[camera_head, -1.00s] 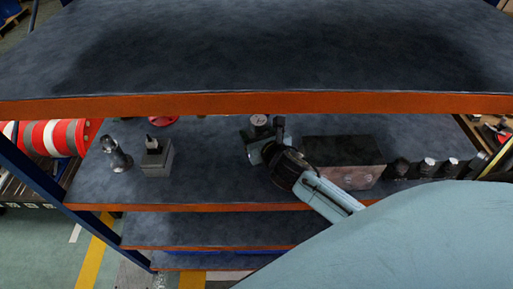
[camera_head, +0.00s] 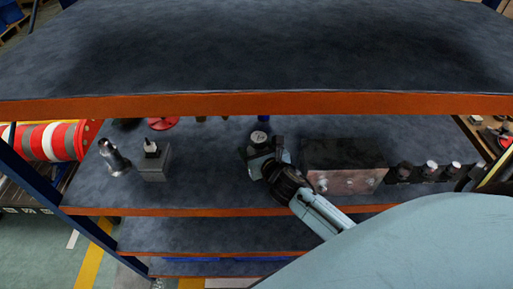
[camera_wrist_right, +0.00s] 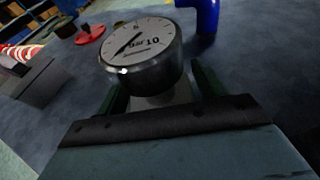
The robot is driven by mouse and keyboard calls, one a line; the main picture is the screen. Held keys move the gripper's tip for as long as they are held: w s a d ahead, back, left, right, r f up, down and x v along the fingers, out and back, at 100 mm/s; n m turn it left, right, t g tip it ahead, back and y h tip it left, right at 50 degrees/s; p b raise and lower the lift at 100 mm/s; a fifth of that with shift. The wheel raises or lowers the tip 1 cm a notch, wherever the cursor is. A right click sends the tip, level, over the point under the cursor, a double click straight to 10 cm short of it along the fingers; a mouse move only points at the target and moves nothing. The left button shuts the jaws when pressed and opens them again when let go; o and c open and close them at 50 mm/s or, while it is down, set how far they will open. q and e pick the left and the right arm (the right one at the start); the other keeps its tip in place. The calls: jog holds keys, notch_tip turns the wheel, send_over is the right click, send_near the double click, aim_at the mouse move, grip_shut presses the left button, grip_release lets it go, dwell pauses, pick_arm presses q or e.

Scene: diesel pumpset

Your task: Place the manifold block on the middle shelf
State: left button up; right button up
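A large block (camera_head: 345,181) with a dark top and a paler, spotted front stands on the shelf right of my right gripper; it looks most like the manifold block, but I cannot be sure. My right gripper (camera_head: 264,149) has its fingers on either side of a round pressure gauge (camera_head: 259,137). In the right wrist view the gauge (camera_wrist_right: 140,50) sits on a pale body (camera_wrist_right: 162,97) between the dark fingers (camera_wrist_right: 160,90); the contact is partly hidden. My left gripper is not in view.
The shelf (camera_head: 215,185) carries a small grey block (camera_head: 154,164), a metal fitting (camera_head: 113,157), a red wheel (camera_head: 163,124) and several dark cylinders (camera_head: 430,170). An upper shelf with an orange edge (camera_head: 250,104) overhangs it. A lower shelf (camera_head: 210,232) looks clear.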

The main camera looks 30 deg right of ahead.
jog(key=shift+o, duration=0.5)
jog(key=shift+r, duration=0.1)
jog(key=shift+s+r, duration=0.1)
jog(key=shift+s, duration=0.05)
jog(key=v, duration=1.1)
jog(key=shift+s+p, duration=0.3)
jog(key=shift+s, duration=0.05)
jog(key=shift+a+r, duration=0.1)
jog(key=shift+r, duration=0.05)
